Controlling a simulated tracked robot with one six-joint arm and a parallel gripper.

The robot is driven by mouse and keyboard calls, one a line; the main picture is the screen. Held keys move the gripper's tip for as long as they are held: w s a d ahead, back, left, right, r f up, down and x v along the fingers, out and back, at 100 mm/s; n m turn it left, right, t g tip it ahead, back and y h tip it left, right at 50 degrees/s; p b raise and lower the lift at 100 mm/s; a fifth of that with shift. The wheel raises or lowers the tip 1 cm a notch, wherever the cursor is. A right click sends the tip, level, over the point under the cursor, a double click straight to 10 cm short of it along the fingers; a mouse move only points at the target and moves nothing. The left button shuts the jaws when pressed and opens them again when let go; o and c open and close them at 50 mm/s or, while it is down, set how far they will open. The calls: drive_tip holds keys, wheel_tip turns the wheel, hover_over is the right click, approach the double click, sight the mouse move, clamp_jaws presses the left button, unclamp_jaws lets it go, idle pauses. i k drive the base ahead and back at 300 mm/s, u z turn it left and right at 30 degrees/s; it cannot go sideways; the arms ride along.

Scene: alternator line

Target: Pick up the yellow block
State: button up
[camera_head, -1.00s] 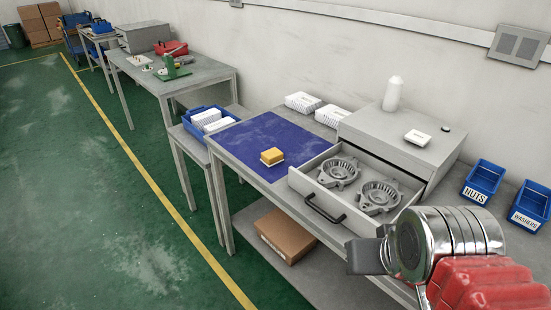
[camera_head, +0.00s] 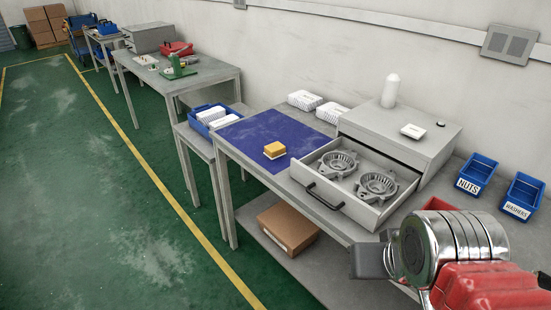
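The yellow block (camera_head: 274,149) is small, with a pale lower edge. It lies on the blue mat (camera_head: 241,136) on the workbench, near the mat's right edge and left of the open drawer. My gripper (camera_head: 371,260) is at the lower right, in front of the bench's front edge and well to the right of the block. It is apart from the block. Only a dark grey part shows beyond my silver and red wrist, and whether its fingers are open or shut cannot be seen.
An open drawer (camera_head: 329,200) with two grey alternator housings juts out between the block and my gripper. White boxes (camera_head: 305,100) stand behind the mat. A blue bin (camera_head: 207,110) with white boxes sits to the left. The mat around the block is mostly clear.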

sight(273, 150)
drive_tip(key=k, duration=0.45)
drive_tip(key=u, duration=0.65)
drive_tip(key=i, duration=0.85)
drive_tip(key=u, duration=0.7)
drive_tip(key=i, duration=1.4)
drive_tip(key=z, duration=0.8)
drive_tip(key=i, duration=0.45)
drive_tip(key=z, duration=0.35)
